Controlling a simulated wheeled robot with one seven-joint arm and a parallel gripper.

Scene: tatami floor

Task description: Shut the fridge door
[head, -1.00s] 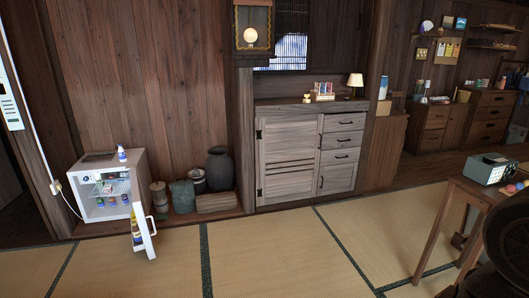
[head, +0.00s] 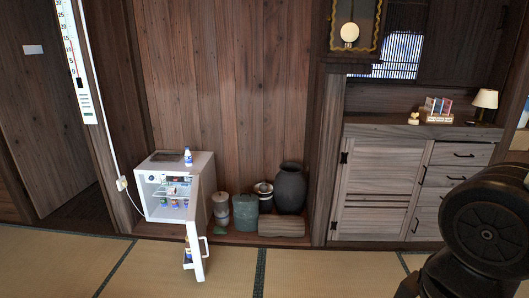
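A small white fridge (head: 207,170) stands against the wooden wall at the left in the head view. Several small cans and jars stand on the shelves inside. A small blue and white bottle (head: 188,156) stands on the fridge top. My gripper is not in view; only a dark part of my arm shows at the lower right, well apart from the fridge.
Jars, a green container (head: 238,216), a dark pot (head: 290,188) and a log-like block (head: 282,227) stand right of the fridge. A wooden cabinet (head: 379,172) is farther right. The tatami floor (head: 330,275) in front is clear.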

